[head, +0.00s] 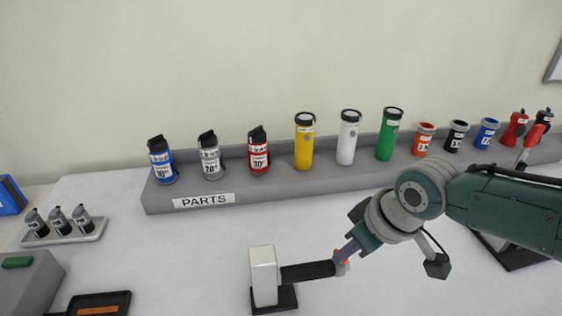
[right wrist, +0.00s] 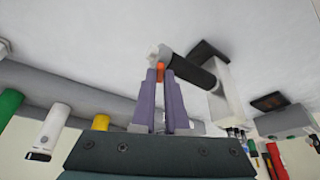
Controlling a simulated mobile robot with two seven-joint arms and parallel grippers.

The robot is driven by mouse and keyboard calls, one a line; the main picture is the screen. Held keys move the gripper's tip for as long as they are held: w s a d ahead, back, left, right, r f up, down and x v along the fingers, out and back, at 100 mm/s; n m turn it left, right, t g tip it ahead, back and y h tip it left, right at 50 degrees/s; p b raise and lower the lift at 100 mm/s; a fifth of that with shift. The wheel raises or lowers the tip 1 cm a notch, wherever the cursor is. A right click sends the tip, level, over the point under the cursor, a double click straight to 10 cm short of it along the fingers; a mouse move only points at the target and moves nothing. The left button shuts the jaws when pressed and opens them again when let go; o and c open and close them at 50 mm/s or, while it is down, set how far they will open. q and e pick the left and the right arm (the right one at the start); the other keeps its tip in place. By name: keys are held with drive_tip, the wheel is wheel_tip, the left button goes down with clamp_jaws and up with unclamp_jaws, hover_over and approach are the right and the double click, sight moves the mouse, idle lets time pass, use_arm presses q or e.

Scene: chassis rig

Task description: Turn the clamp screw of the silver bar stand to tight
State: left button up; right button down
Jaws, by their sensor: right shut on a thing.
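The bar stand (head: 263,276) is at the bottom centre of the head view. It has a pale silver-white upright block on a black base, and a thick black bar (head: 308,272) reaches right from it. At the bar's free end is a small pale clamp screw with an orange part (right wrist: 160,72), partly hidden by the fingers. My right gripper (head: 346,256) comes in from the right, with its purple fingers shut on the clamp screw. The stand also shows in the right wrist view (right wrist: 222,95). How tight the screw is cannot be told. My left gripper is not in view.
A grey parts rack (head: 290,188) with several coloured cans and cylinders runs along the back. A small tray (head: 62,238) with three small bottles stands at left, above a grey box (head: 25,286) and a dark tray (head: 98,304). The table between rack and stand is clear.

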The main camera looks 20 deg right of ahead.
drive_tip(key=m, duration=0.1)
drive_tip(key=m+h+p, duration=0.1)
drive_tip(key=shift+a+r+m, duration=0.1)
drive_tip(key=shift+a+m, duration=0.1)
drive_tip(key=shift+m, duration=0.2)
drive_tip(key=shift+a+m+h+p, duration=0.1)
drive_tip(key=shift+m+h+p, duration=0.55)
drive_tip(key=shift+m, duration=0.65)
drive_tip(key=c, duration=0.9)
unclamp_jaws()
